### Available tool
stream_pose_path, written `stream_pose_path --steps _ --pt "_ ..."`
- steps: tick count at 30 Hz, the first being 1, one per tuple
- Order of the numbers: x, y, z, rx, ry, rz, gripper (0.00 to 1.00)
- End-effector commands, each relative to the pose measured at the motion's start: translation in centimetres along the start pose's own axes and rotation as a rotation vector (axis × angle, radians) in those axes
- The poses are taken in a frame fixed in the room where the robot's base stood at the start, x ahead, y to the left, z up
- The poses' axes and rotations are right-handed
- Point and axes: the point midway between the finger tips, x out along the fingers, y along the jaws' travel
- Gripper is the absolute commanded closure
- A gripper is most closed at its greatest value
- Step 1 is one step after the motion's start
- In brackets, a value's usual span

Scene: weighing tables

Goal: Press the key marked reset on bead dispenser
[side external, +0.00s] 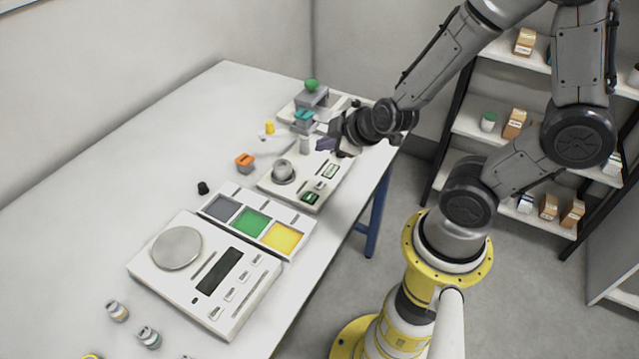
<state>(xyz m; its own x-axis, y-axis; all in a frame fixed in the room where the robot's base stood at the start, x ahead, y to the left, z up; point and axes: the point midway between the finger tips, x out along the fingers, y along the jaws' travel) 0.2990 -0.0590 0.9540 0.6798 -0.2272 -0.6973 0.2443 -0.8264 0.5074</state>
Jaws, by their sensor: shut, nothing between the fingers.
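No label is legible, so I cannot tell for certain which machine is the bead dispenser or which key is marked reset. A white machine (267,184) in the middle of the table has a round metal part on top and small green-and-white keys (311,197) at its near right corner. Behind it stands another pale machine with a grey raised body (312,98) and a green knob on top. My gripper (322,146) is shut and empty, above the far end of the middle machine. It partly hides what lies behind it.
A tray with grey, green and yellow compartments (296,252) and a large scale (207,315) stand nearer. An orange block (244,160), a black knob-like piece (203,188) and small bottles (148,337) sit around them. The table's left side is clear. Shelves (468,122) stand behind my arm.

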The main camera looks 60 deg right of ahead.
Motion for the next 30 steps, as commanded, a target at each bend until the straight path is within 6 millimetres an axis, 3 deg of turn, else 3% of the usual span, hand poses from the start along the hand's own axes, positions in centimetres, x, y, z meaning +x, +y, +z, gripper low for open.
stream_pose_path --steps 21,30 --pt "5.2 -3.8 3.8 -0.002 -0.002 -0.002 1.0" --pt "6.1 -4.5 4.4 0.0 0.001 -0.001 1.0"
